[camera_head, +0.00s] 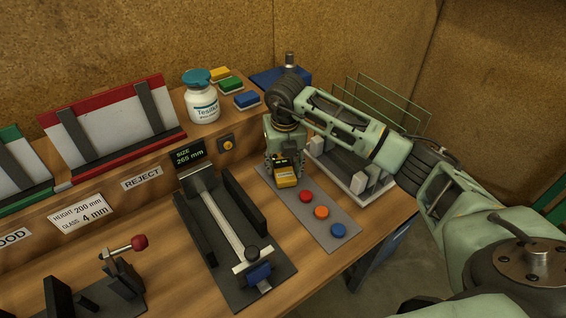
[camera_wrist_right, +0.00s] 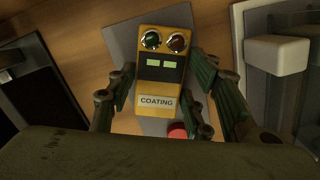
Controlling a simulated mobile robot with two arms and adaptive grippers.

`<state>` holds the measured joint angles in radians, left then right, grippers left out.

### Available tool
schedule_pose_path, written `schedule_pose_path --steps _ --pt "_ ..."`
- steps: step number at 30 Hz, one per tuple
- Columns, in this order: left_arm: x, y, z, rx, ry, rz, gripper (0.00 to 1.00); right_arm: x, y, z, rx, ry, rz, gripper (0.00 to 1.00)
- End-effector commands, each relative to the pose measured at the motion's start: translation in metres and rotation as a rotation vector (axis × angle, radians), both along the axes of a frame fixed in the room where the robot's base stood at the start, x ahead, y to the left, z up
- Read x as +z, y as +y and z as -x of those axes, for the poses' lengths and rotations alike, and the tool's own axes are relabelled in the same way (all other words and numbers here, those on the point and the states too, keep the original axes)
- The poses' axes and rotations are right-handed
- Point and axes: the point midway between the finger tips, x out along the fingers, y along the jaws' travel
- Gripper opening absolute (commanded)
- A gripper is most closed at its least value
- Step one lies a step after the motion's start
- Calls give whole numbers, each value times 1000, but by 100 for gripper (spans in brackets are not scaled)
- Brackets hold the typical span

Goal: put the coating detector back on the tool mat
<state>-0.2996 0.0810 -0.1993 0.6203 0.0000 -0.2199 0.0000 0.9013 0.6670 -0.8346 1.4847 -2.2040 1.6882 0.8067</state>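The yellow coating detector (camera_head: 286,175) is at the far end of the grey tool mat (camera_head: 328,228). In the right wrist view the detector (camera_wrist_right: 160,75) shows two knobs, a small display and a COATING label. My right gripper (camera_head: 284,158) points down over it. Its fingers (camera_wrist_right: 165,85) lie against both sides of the detector, shut on it. The detector's underside is hidden, so I cannot tell whether it touches the mat. My left gripper is not in view.
Red (camera_head: 306,196), orange (camera_head: 321,212) and blue (camera_head: 338,230) round pieces lie on the mat. A black measuring fixture (camera_head: 190,230) stands to its left, a white rack (camera_head: 374,193) with glass panes to its right. A white bottle (camera_head: 202,105) stands behind.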

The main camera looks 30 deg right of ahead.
Motion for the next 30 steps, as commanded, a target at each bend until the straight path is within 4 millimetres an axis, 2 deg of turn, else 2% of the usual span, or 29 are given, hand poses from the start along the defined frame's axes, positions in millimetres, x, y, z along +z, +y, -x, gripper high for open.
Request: schedule_pose_path --steps 4,12,16,20,30 --pt "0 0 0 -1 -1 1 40 0 0 0 0 0 0 61" --pt "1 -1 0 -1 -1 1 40 1 0 0 0 0 0 61" --pt "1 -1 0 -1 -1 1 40 8 0 0 0 -2 0 61" --pt "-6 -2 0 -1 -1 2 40 28 0 2 0 -5 0 61" --pt "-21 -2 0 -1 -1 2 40 98 3 10 0 -4 -1 61"
